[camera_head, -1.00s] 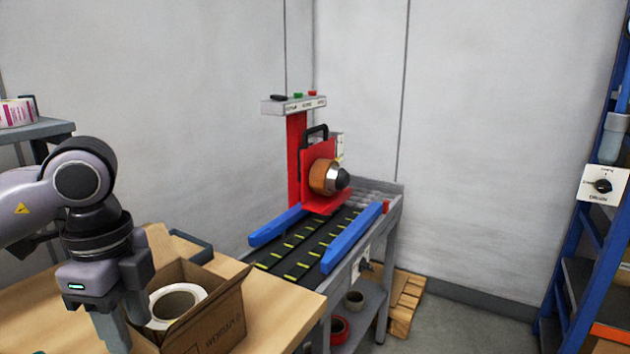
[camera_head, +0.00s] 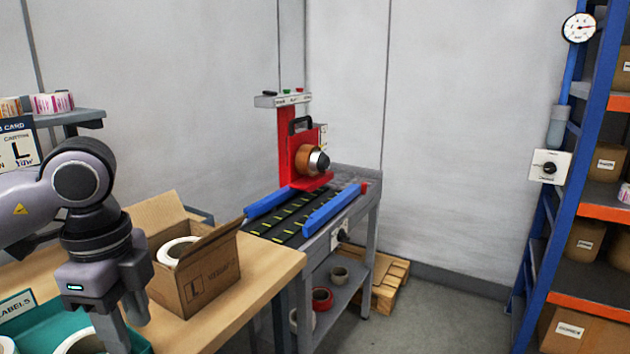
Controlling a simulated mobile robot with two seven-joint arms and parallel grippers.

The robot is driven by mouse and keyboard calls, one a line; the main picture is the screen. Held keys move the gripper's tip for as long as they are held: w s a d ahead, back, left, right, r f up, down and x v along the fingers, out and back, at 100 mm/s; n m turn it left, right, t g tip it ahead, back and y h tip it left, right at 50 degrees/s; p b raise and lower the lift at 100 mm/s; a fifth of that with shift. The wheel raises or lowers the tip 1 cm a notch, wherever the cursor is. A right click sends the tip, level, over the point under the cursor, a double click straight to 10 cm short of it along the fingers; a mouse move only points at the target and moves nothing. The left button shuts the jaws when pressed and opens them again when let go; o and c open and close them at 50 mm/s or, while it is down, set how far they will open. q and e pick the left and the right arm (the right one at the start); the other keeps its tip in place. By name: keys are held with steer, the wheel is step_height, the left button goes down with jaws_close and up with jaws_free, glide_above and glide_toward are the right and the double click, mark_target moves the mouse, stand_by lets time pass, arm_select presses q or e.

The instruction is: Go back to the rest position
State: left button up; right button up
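My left gripper (camera_head: 118,322) hangs at the lower left, fingers pointing down, in front of the open cardboard box and over the edge of the teal bin. My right gripper is not in view.
The open cardboard box (camera_head: 208,272) holds a white roll (camera_head: 177,250) on the wooden table (camera_head: 262,262). A teal bin (camera_head: 42,328) with rolls is at lower left. A blue shelf rack (camera_head: 560,200) with boxes stands at right. A wooden pallet (camera_head: 388,284) lies on the floor; floor in front is clear.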

arm_select(q)
steer(key=s+d+f+m+g+h, duration=0.25)
steer(key=s+d+m+h, duration=0.2)
steer(key=d, duration=0.45)
steer(key=s+d+f+m+g+h, duration=0.25)
steer(key=d+h, duration=0.25)
steer(key=d, duration=0.3)
steer(key=d+r+n+t+h, duration=0.15)
steer(key=d+r+h, duration=0.35)
steer(key=h, duration=0.7)
steer(key=w+a+f+n+t+y, duration=0.4)
steer(key=a+f+n+t+y, duration=0.15)
steer(key=n+t, duration=0.45)
steer(key=w+a+f+n+t+y, duration=0.45)
steer(key=f+n+t, duration=0.3)
steer(key=t, duration=0.35)
steer(key=s+a+f+n+g+y, duration=0.1)
steer(key=s+a+f+g+y, duration=0.1)
steer(key=f, duration=0.5)
steer(key=s+a+f+n+g+y, duration=0.1)
steer(key=s+a+f+g+y, duration=0.1)
steer(key=s+a+f+y, duration=0.2)
steer(key=s+a+f+n+g+y, duration=0.2)
steer(key=s+f, duration=0.5)
steer(key=f, duration=0.5)
steer(key=shift+s+a+g+y, duration=0.25)
steer(key=shift+a+g+y, duration=0.3)
steer(key=shift+a+y, duration=0.15)
